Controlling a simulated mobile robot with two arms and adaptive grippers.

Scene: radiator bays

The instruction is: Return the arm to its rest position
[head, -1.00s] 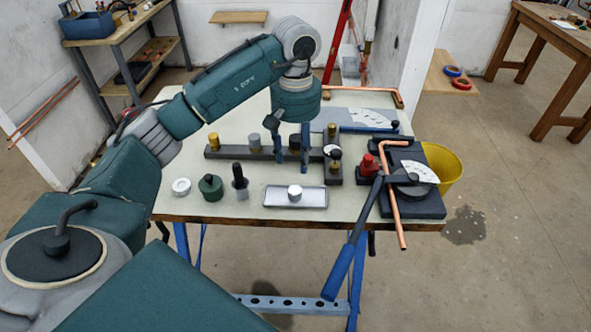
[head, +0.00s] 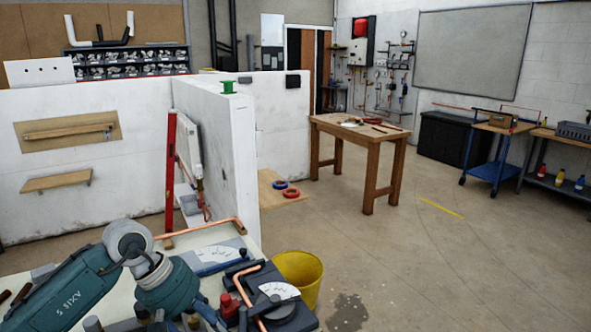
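My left arm (head: 80,290) comes in from the lower left over the workbench (head: 215,240). Its wrist points down near the bottom edge of the head view. My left gripper (head: 180,318) is cut off by that edge, so its fingertips and whether it is open are hidden. The pipe bender (head: 290,310) with a bent copper pipe (head: 243,290) lies to the right of the gripper, on the bench. My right gripper is not in view.
A yellow bucket (head: 299,277) stands on the floor right of the bench. White bay walls (head: 75,160) rise behind it, with a red level (head: 170,170) and a radiator (head: 188,145). A wooden table (head: 375,137) is further back. The floor at right is mostly clear.

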